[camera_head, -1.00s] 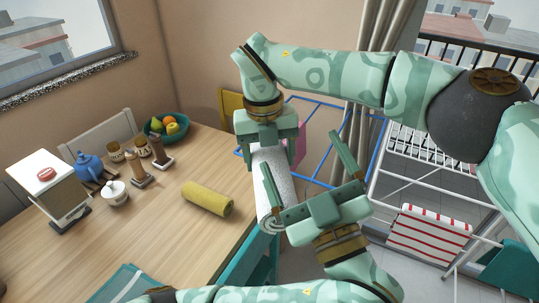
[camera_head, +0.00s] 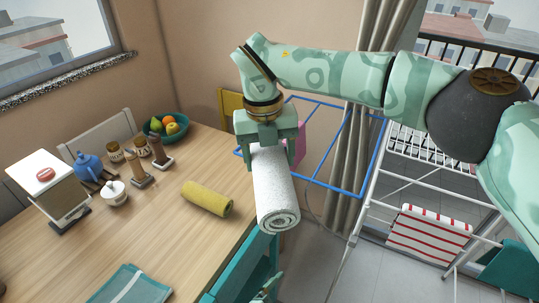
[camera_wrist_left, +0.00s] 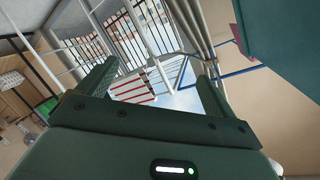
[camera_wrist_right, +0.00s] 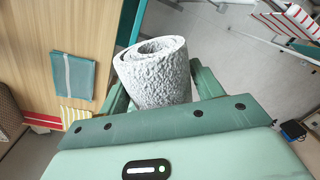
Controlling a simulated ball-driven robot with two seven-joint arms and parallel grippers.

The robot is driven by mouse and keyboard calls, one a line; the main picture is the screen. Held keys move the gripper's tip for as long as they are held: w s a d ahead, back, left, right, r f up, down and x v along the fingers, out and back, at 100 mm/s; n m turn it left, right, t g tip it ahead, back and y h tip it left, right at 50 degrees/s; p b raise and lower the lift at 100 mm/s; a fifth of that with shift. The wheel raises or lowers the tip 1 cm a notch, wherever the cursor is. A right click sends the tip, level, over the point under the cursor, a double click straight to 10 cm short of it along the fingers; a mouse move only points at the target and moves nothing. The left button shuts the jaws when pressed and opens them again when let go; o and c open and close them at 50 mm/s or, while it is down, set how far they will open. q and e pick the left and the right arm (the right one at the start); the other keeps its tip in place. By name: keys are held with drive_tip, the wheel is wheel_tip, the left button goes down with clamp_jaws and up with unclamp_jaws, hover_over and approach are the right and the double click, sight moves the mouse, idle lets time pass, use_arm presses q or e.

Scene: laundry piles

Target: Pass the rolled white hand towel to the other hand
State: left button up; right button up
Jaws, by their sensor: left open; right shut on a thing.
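The rolled white hand towel (camera_head: 277,200) hangs from my right gripper (camera_head: 268,142) in the head view, just off the table's right edge. Its spiral end faces down and toward me. The right gripper is shut around its upper end. In the right wrist view, the towel (camera_wrist_right: 160,80) stands between the two fingers. My left gripper shows in the left wrist view (camera_wrist_left: 155,72), its fingers spread with nothing between them. In the head view only a small part that may be its tip shows at the bottom edge, apart from the towel.
A yellow rolled towel (camera_head: 207,198) lies on the wooden table (camera_head: 165,225). A fruit bowl (camera_head: 165,127), blue teapot (camera_head: 88,166) and jars stand farther back. A folded teal cloth (camera_head: 128,285) lies near the front. A drying rack with a striped towel (camera_head: 428,233) stands right.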

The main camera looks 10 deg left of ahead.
use_arm(q)
drive_tip(key=s+a+f+n+g+y, duration=0.3)
drive_tip(key=s+a+f+g+y, duration=0.55)
drive_tip(key=s+a+f, duration=1.45)
drive_tip(key=s+a+n+g, duration=0.3)
drive_tip(key=s+n, duration=0.5)
drive_tip(key=s, duration=0.5)
drive_tip(key=shift+s+f, duration=0.35)
